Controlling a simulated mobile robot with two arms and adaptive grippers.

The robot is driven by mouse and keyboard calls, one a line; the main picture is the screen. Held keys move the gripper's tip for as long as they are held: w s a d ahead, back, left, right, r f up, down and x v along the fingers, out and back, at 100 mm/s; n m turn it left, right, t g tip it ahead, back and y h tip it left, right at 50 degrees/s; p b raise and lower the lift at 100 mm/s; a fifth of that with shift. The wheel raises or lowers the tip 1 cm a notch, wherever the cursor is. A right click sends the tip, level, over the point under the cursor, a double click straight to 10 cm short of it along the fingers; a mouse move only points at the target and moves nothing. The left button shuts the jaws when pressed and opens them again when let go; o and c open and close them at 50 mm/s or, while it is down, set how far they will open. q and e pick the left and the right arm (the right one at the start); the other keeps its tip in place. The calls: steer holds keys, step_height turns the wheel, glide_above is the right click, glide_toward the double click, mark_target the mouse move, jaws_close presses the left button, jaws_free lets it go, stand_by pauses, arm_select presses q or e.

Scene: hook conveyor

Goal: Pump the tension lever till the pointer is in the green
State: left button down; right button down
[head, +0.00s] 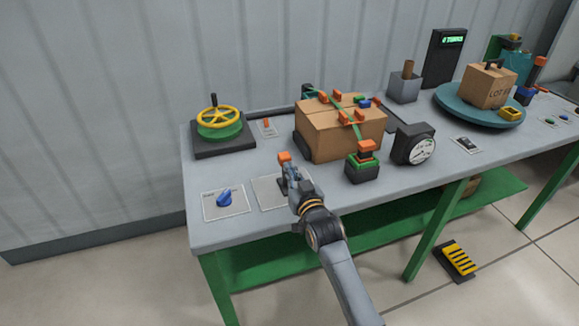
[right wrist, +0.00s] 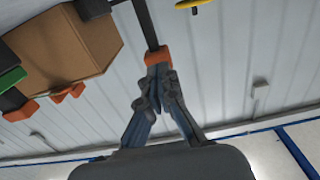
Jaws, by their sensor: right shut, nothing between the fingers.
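The lever is a dark bar with an orange tip (head: 284,157), standing on a grey plate (head: 268,192) near the table's front left. In the right wrist view the orange tip (right wrist: 157,55) is right at my fingertips. My right gripper (head: 291,174) is shut and empty, just in front of the lever; I cannot tell whether it touches. A black gauge with a white dial (head: 422,151) stands right of the carton. Its pointer and any green zone are too small to read. My left gripper is not in view.
A strapped carton (head: 340,140) and a black-and-green block with an orange top (head: 363,169) stand right of the lever. A yellow handwheel (head: 219,117) and a blue knob (head: 224,197) are to the left. A turntable (head: 455,108) is at the far right.

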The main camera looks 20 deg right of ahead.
mark_target(285, 156)
steer(key=shift+w, duration=0.5)
steer(key=w+r+g+p, duration=0.1)
steer(key=p, duration=0.2)
steer(key=w+r+g+p, duration=0.1)
steer(key=w+g+p, duration=0.1)
steer(key=p, duration=0.2)
steer(key=shift+w+f+g+p, duration=0.15)
steer(key=shift+w+g+p, duration=0.15)
steer(key=shift+w+p, duration=0.15)
steer(key=shift+w+a+f, duration=0.1)
steer(key=shift+w+f, duration=0.15)
steer(key=shift+f, duration=0.05)
steer(key=shift+b+x, duration=0.5)
steer(key=shift+x, duration=0.45)
steer(key=shift+w+r, duration=0.1)
steer(key=shift+r, duration=0.4)
